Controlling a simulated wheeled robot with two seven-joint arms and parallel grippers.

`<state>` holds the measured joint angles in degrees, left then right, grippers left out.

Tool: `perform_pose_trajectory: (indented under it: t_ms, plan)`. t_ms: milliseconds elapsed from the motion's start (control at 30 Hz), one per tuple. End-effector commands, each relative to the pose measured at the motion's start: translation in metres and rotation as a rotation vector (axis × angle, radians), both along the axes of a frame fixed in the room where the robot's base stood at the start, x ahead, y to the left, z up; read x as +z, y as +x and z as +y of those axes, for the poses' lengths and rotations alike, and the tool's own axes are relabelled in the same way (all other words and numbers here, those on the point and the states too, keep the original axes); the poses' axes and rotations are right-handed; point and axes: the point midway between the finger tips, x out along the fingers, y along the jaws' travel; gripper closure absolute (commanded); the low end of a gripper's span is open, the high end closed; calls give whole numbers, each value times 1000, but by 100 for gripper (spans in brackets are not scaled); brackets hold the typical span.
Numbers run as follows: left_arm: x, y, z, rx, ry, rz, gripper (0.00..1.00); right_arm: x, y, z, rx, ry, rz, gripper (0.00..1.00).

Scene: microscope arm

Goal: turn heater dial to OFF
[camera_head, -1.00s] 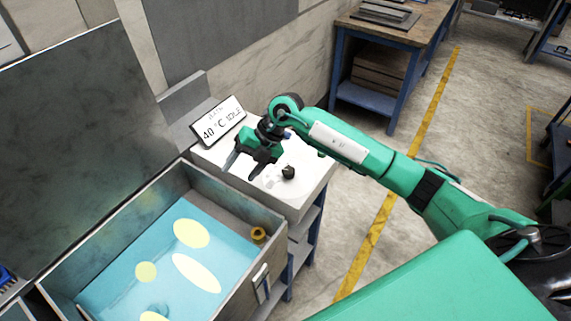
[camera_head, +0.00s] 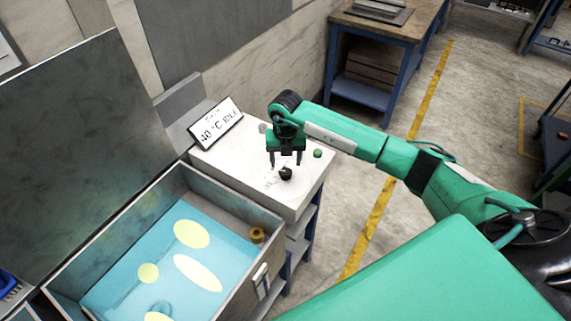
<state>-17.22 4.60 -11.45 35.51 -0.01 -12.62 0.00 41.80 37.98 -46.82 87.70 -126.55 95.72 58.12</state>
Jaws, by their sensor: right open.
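The heater dial is a small dark knob (camera_head: 286,173) on the white top of the heater box (camera_head: 232,166). Faint markings lie around the knob, too small to read. My right gripper (camera_head: 285,160) points down just above and behind the knob, its two dark fingers apart and empty. I cannot tell whether the fingertips touch the knob. A tilted sign (camera_head: 216,122) at the back of the box reads 40 °C IDLE. My left gripper is not in view.
A small green button (camera_head: 318,153) sits right of the gripper on the white top. An open metal bath (camera_head: 263,217) with blue liquid and pale yellow ovals stands in front, an orange-brown round part (camera_head: 257,235) at its side. A blue workbench (camera_head: 366,62) stands behind.

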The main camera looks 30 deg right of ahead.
Motion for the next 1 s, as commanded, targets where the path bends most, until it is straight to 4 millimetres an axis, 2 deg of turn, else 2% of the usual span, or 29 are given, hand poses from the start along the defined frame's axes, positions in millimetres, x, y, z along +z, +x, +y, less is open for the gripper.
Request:
perform_pose_trajectory:
  t_ms: [33, 200, 300, 667, 900, 1000]
  plan:
    - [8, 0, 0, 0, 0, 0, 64, -7, -1, 1, -2, 2, 4, 41]
    - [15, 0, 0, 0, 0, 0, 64, -33, 0, 1, -1, 2, 1, 41]
    - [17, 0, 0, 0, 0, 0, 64, -41, 0, 0, 0, 1, 0, 41]
    - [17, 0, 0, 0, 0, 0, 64, -47, 0, 0, 1, 2, -1, 41]
    - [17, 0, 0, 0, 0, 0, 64, -47, 0, 0, 1, 2, -1, 86]
    - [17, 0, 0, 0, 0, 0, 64, -47, 0, 0, 2, 1, -2, 86]
